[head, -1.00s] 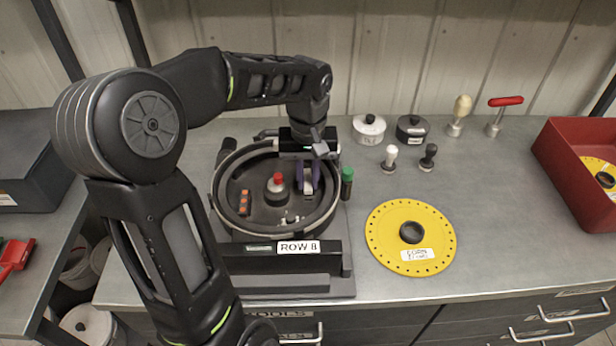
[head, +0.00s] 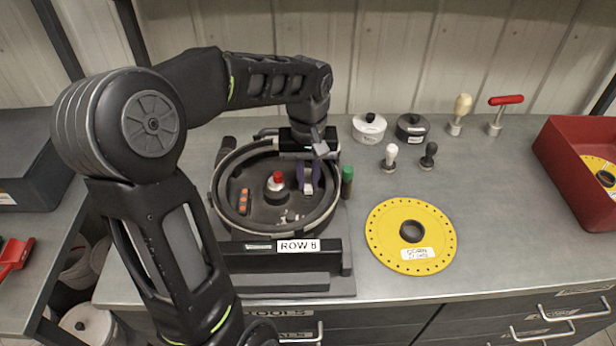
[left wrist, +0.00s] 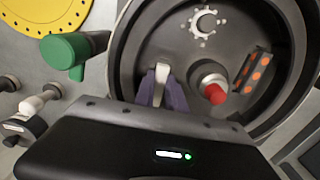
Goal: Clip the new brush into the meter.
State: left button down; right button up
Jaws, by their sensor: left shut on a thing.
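The open round black meter bowl (head: 219,208) stands on the bench behind a plate marked ROW 8. My left gripper (head: 309,184) reaches down into its right part with purple fingers. They are shut on a small pale piece (head: 308,189), which looks to be the brush. In the left wrist view the pale piece (left wrist: 162,73) sits between the fingertips (left wrist: 162,88). I cannot tell whether it touches the bowl or is clipped in. My right gripper is not in view.
Inside the bowl are a red-topped hub (head: 277,181), an orange-dotted black strip (head: 244,201) and a small pale toothed wheel (left wrist: 204,22). A green-capped post (head: 347,176) stands close at the right rim. A yellow disc (head: 385,245) and a red bin (head: 560,165) lie farther right.

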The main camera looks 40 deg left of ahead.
aim_at(308, 183)
pick_arm(q)
jog(key=c, duration=1.3)
grip_release()
jog(key=shift+c, duration=0.4)
jog(key=shift+r+p, duration=0.35)
jog(key=shift+r, duration=0.1)
notch_tip(308, 183, up, 9)
jog(key=p, duration=0.6)
jog(key=shift+f+p, duration=0.15)
jog(key=shift+p, duration=0.15)
